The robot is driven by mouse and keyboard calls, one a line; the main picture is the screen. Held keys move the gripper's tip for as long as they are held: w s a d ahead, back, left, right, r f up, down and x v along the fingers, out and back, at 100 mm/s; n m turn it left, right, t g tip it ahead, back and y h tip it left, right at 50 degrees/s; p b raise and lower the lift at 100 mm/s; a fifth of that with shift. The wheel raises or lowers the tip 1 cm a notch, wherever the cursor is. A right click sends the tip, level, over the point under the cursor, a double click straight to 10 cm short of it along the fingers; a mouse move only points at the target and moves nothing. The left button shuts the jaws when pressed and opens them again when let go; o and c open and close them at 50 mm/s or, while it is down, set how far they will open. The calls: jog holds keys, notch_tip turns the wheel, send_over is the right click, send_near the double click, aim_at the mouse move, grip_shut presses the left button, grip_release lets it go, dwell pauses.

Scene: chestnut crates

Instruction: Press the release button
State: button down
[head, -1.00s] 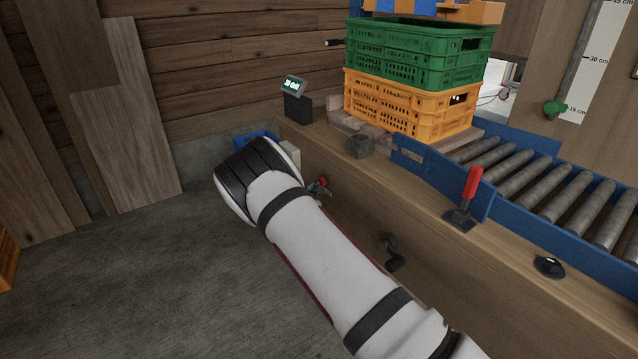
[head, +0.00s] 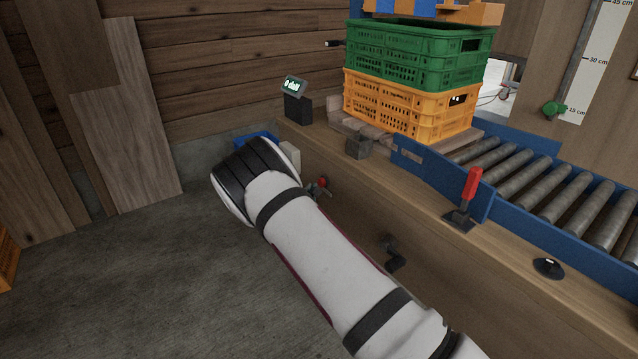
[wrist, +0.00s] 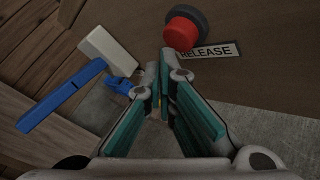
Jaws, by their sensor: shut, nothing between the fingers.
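The release button is a red cap on a dark round base (wrist: 182,33), on the brown wooden bench front in the wrist view. A label reading RELEASE (wrist: 208,52) is beside it. My gripper (wrist: 163,80) is shut and empty, with its fingertips just below the button in the picture; I cannot tell whether they touch it. In the head view the red button (head: 323,183) shows just past my arm, and part of my gripper (head: 314,192) shows next to it.
A blue-handled tool with a pale head (wrist: 107,50) is left of my gripper. On the bench stand a red lever (head: 471,184), a small display (head: 294,87), a yellow crate (head: 400,103) and a green crate (head: 415,58) stacked on it. A roller conveyor (head: 545,185) runs right.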

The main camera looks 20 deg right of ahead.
jog(key=shift+a, duration=0.15)
jog(key=shift+s+a, duration=0.3)
jog(key=shift+a, duration=0.65)
jog(key=shift+s+a, duration=0.35)
jog(key=shift+a, duration=0.55)
jog(key=shift+s+a, duration=0.3)
jog(key=shift+a, duration=0.65)
